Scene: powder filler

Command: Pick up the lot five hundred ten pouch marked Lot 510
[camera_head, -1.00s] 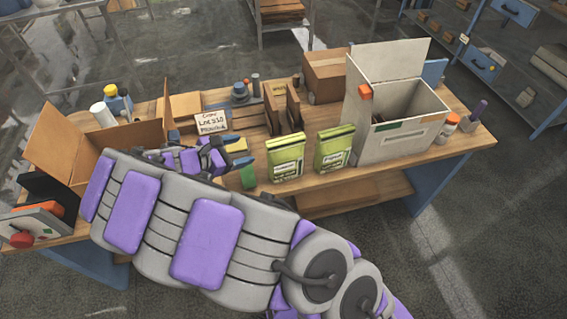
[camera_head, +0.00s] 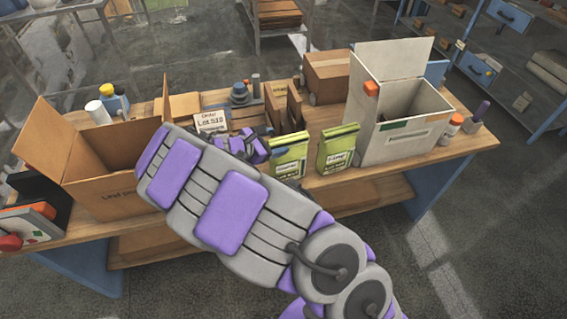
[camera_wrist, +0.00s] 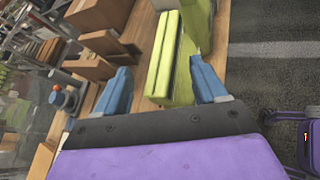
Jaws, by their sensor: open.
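Two green pouches stand upright side by side on the workbench, the left pouch (camera_head: 290,157) and the right pouch (camera_head: 338,150). Their labels are too small to read, so I cannot tell which is Lot 510. My gripper (camera_head: 262,146) is just left of the left pouch, partly hidden by my arm. In the wrist view, my gripper (camera_wrist: 160,68) is open, with its blue fingers to either side of the near pouch (camera_wrist: 163,50). The other pouch (camera_wrist: 198,25) is just beyond. I cannot tell whether the fingers touch the near pouch.
An order card (camera_head: 211,122) reading "Lot 510" stands behind my gripper. An open cardboard box (camera_head: 110,185) is at left. A white bin (camera_head: 400,145) stands right of the pouches. A wooden rack (camera_head: 284,112) and a closed carton (camera_head: 328,75) are behind. Bench (camera_head: 400,175) front is clear at right.

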